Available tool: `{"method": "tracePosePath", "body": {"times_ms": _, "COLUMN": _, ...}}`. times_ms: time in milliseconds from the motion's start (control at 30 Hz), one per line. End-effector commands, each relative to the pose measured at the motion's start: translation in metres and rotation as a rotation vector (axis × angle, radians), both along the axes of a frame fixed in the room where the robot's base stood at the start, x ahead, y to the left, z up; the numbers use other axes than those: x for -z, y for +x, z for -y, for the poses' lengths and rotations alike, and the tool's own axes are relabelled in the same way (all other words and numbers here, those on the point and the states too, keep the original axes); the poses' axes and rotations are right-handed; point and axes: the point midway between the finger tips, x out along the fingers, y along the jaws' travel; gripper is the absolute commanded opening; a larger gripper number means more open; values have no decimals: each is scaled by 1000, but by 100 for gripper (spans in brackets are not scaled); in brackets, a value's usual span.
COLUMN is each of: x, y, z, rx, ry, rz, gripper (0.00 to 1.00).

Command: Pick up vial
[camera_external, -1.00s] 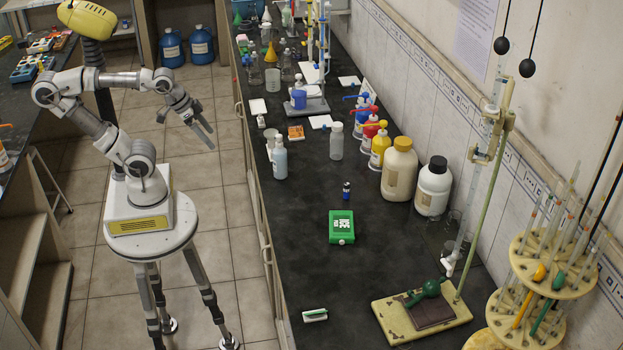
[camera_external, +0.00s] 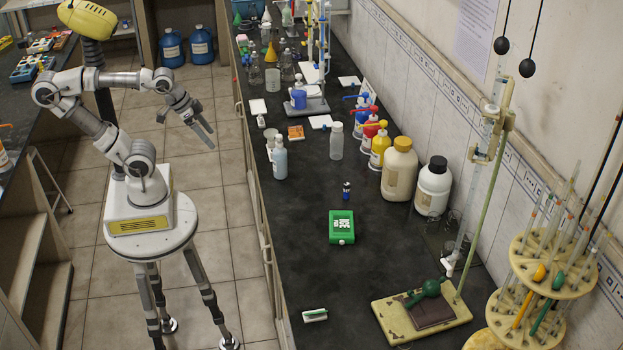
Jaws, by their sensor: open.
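A small dark vial (camera_external: 346,191) with a pale label band stands upright on the black bench, behind a green box. My gripper (camera_external: 206,136) is open and empty. It hangs over the floor to the left of the bench, well apart from the vial, with its fingers pointing down and to the right.
The green box (camera_external: 341,227) is just in front of the vial. A clear bottle (camera_external: 336,141), a wash bottle (camera_external: 279,158) and big white jars (camera_external: 433,186) stand around it. A burette stand base (camera_external: 422,307) is at the front right. The bench (camera_external: 300,225) is bare left of the vial.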

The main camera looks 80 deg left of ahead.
Motion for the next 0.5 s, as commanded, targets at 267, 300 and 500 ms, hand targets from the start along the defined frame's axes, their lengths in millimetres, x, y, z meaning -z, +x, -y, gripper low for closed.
{"method": "tracePosePath", "body": {"times_ms": 267, "x": 0, "y": 0, "z": 0, "rx": 0, "ry": 0, "rz": 0, "gripper": 68}}
{"method": "tracePosePath", "body": {"times_ms": 300, "x": 0, "y": 0, "z": 0, "rx": 0, "ry": 0, "rz": 0, "gripper": 68}}
{"method": "tracePosePath", "body": {"times_ms": 500, "x": -1, "y": 11, "z": 6, "rx": 12, "ry": -18, "rz": 14, "gripper": 68}}
